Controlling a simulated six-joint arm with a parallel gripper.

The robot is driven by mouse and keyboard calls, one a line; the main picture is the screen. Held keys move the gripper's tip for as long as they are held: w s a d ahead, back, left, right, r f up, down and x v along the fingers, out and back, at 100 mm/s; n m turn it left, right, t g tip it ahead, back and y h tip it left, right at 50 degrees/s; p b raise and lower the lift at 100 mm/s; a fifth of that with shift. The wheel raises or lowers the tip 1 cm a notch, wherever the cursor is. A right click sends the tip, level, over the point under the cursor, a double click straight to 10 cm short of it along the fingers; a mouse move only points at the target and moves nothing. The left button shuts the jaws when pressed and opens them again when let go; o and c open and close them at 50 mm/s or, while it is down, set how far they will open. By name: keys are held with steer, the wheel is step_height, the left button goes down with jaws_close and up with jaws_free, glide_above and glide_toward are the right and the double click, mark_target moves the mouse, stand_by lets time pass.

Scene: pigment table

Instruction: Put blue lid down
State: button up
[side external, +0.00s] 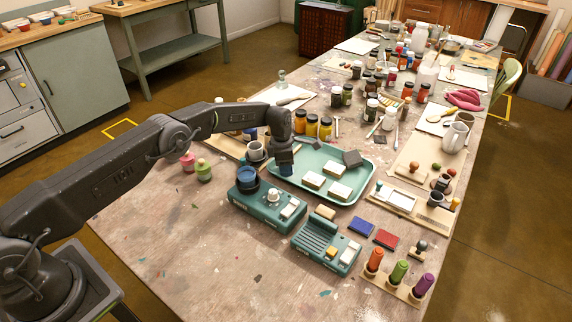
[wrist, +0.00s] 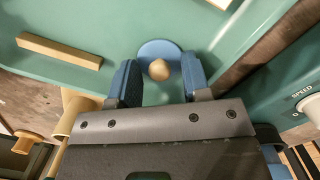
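The blue lid (wrist: 148,50) is a round disc with a cream knob (wrist: 159,69), seen from above in the wrist view over the green tray (wrist: 100,22). My gripper (wrist: 160,68) has its two blue finger pads apart, one on each side of the lid's knob, with clear gaps to the knob. The lid seems to lie on the tray just beyond the fingertips; whether the pads touch its rim I cannot tell. In the side view my gripper (side external: 285,172) points down at the left end of the tray (side external: 352,200), and the lid is hidden there.
A teal device (side external: 255,208) bearing a dark blue pot (side external: 247,179) stands just in front of the tray. The tray holds pale blocks (side external: 313,181) and a dark block (side external: 352,159). Yellow jars (side external: 300,124) stand behind my gripper. Pink (side external: 187,160) and green (side external: 203,170) pots stand left.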

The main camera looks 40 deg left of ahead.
steer(key=s+r+m+t, duration=0.1)
steer(key=s+r+m, duration=0.25)
steer(key=r, duration=0.65)
steer(key=s+r+m, duration=0.2)
steer(key=s+r, duration=0.2)
steer(key=r, duration=0.7)
steer(key=s+r+m+t, duration=0.1)
steer(key=s+r+m, duration=0.2)
steer(key=r, duration=0.7)
steer(key=s+r+m+t, duration=0.1)
steer(key=s+r+m, duration=0.1)
steer(key=s+m, duration=0.35)
steer(key=s+r+m, duration=0.2)
steer(key=s, duration=0.7)
steer(key=s+r+m+t, duration=0.1)
steer(key=s+r+m, duration=0.2)
steer(key=s, duration=0.4)
steer(key=s+f+m+y, duration=0.1)
steer(key=s+f+m, duration=0.4)
steer(key=s, duration=0.6)
steer(key=shift+s+a+m+t, duration=0.25)
steer(key=shift+a+m+t, duration=0.15)
steer(key=shift+m, duration=0.3)
